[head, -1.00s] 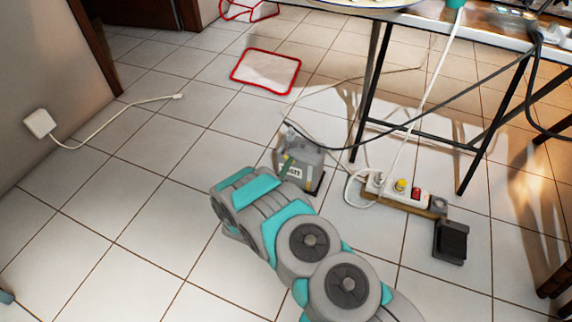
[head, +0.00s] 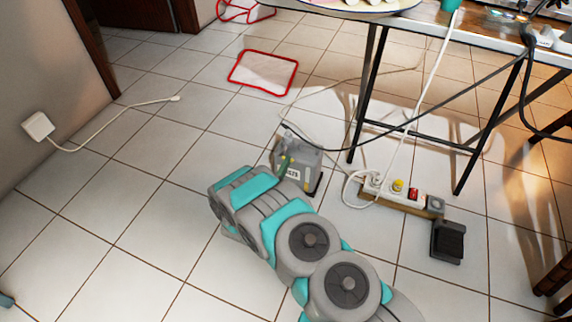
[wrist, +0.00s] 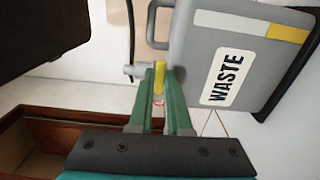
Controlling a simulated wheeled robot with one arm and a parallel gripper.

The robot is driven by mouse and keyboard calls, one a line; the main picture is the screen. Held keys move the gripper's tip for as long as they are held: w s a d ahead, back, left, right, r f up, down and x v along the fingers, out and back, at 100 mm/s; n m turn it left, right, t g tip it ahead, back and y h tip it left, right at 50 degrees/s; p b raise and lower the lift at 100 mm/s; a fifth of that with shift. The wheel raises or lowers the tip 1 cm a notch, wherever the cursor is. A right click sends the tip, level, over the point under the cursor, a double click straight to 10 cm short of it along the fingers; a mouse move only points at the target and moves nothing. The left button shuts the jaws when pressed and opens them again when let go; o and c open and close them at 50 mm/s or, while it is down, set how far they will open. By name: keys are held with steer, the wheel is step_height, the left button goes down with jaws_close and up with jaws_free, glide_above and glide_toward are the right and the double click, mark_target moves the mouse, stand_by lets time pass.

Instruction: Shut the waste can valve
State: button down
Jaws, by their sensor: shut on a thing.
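The waste can (head: 309,160) is a grey box standing on the tiled floor in the middle of the head view. It fills the upper right of the wrist view (wrist: 190,75), with a white WASTE label and a yellow patch. Its valve shows beside the can in the wrist view, as a grey spout (wrist: 134,70) with a yellow lever (wrist: 159,72). My gripper (wrist: 161,95) has green fingers and is shut on the yellow lever. In the head view my arm hides part of the can's lower left.
A power strip (head: 405,193) and a black pedal (head: 448,240) lie to the right of the can. Cables run behind it and to the strip. A black-legged table (head: 366,90) stands behind. The floor on the left is mostly clear.

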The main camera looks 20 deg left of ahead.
steer(key=shift+a, duration=0.1)
steer(key=c, duration=0.9)
jaws_free()
steer(key=shift+o, duration=0.2)
steer(key=s, duration=0.7)
steer(key=shift+s+a, duration=0.25)
steer(key=shift+s, duration=0.15)
